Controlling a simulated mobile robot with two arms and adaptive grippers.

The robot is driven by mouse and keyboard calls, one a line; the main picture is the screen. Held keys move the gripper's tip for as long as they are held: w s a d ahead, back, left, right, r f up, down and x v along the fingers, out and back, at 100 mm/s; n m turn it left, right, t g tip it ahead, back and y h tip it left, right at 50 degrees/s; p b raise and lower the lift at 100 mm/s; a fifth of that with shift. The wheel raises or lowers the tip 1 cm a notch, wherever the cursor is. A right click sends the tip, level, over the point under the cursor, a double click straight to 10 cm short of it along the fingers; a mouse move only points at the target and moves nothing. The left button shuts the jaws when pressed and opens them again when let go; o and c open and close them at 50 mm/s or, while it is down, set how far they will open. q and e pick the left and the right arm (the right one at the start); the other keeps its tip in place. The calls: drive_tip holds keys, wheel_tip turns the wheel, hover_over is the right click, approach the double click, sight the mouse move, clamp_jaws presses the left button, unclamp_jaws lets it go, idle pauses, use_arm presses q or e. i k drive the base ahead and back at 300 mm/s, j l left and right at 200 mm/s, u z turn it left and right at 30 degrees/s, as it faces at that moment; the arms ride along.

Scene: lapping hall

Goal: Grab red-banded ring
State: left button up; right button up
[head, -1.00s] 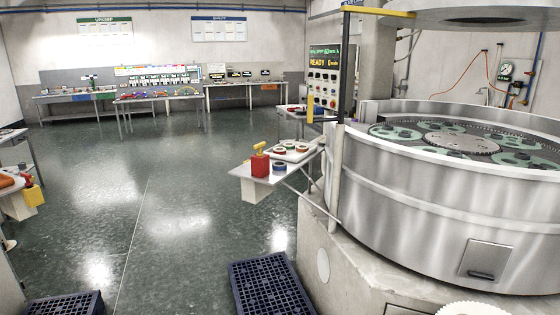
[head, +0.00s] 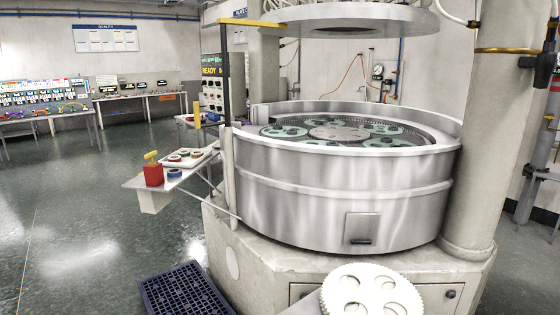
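Several small rings lie on a white tray (head: 203,161) on a small shelf table (head: 136,183) at the left side of the big steel machine. One ring (head: 175,158) at the tray's near left looks reddish, but it is too small to tell its band for sure. A blue ring (head: 174,173) lies on the shelf in front of the tray. Neither of my grippers shows in the head view.
A red can with a yellow top (head: 153,173) stands on the shelf. The round lapping machine (head: 300,190) fills the middle. A dark blue grid pallet (head: 185,292) lies on the floor in front. A pale toothed disc (head: 345,283) is at the bottom. Floor at left is clear.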

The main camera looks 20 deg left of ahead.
sight(176, 159)
drive_tip(key=i+j+z, duration=0.3)
drive_tip(key=j, duration=0.3)
drive_tip(key=j+z, duration=0.25)
drive_tip(key=j, duration=0.35)
drive_tip(key=j+z, duration=0.3)
drive_tip(key=j, duration=0.35)
drive_tip(key=i, duration=0.05)
